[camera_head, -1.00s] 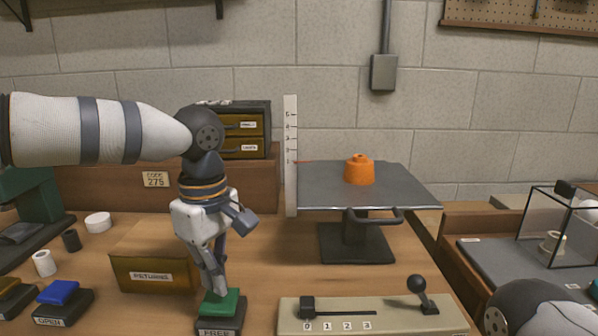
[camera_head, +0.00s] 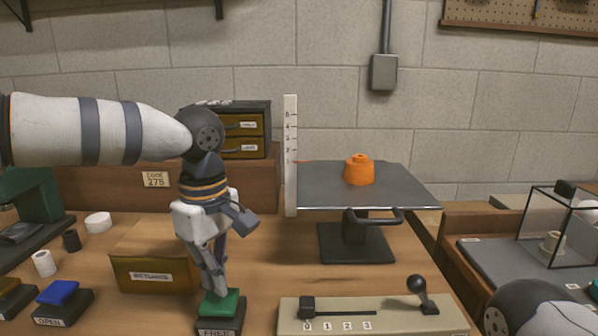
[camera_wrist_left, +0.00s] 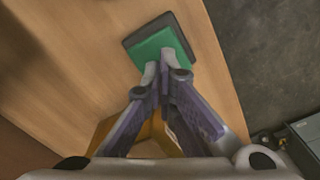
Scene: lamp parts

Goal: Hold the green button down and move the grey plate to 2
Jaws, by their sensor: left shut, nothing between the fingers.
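The green button (camera_head: 220,303) sits on a dark base labelled FREE at the front of the table. My left gripper (camera_head: 220,291) is shut and points down, its fingertips on the button's top. In the left wrist view the closed fingertips (camera_wrist_left: 160,70) overlap the edge of the green button (camera_wrist_left: 160,48). How far the button is pressed is hard to tell. The grey plate (camera_head: 400,185) is level on a dark stand, with a handle (camera_head: 375,217) at its front and an orange part (camera_head: 359,171) on top. The upright scale (camera_head: 290,155) stands at its left edge. My right gripper is out of frame.
A control box (camera_head: 380,322) marked 0 to 3 has a slider knob (camera_head: 307,305) at 0 and a black lever (camera_head: 418,290). A RETURNS box (camera_head: 150,275) and a blue OPEN button (camera_head: 58,292) are left of my gripper. A glass case (camera_head: 560,230) stands right.

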